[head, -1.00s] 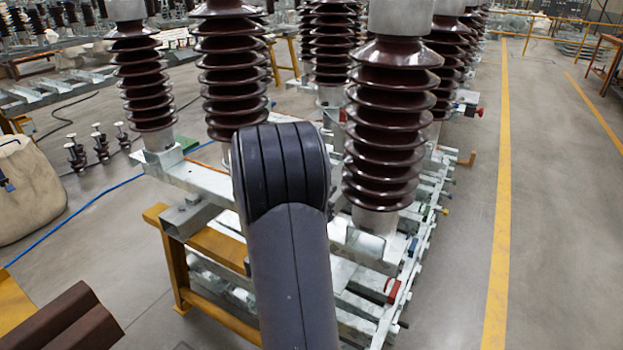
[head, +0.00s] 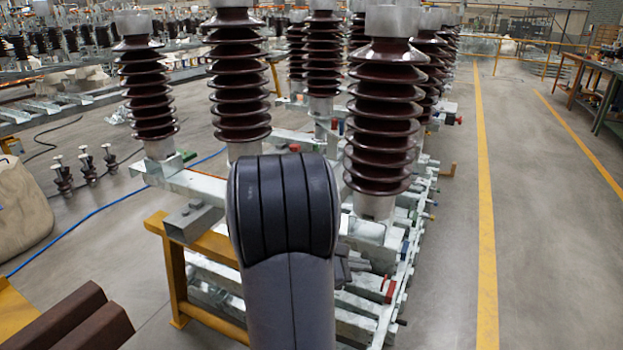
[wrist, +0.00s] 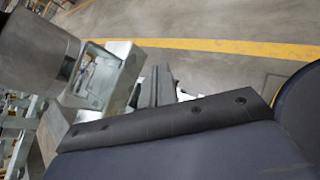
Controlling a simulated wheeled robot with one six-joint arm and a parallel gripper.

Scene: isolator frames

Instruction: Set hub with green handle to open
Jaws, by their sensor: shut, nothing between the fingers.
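My gripper (wrist: 158,86) shows in the wrist view as two dark fingers close together, shut and empty, beside a galvanized steel bracket (wrist: 125,62). In the head view only a dark part of it shows to the right of my arm, near the front isolator frame's rail. A green piece (head: 188,156) lies by the foot of the left insulator; I cannot tell whether it is the green handle. A red handle (head: 389,290) sits low on the right side of the near frame. No green handle is clear in the wrist view.
Brown ribbed insulators (head: 384,120) stand on the steel frames. A yellow support (head: 176,275) is at the front left. Brown beams (head: 75,322) lie at lower left. The floor to the right, along the yellow line (head: 487,240), is clear.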

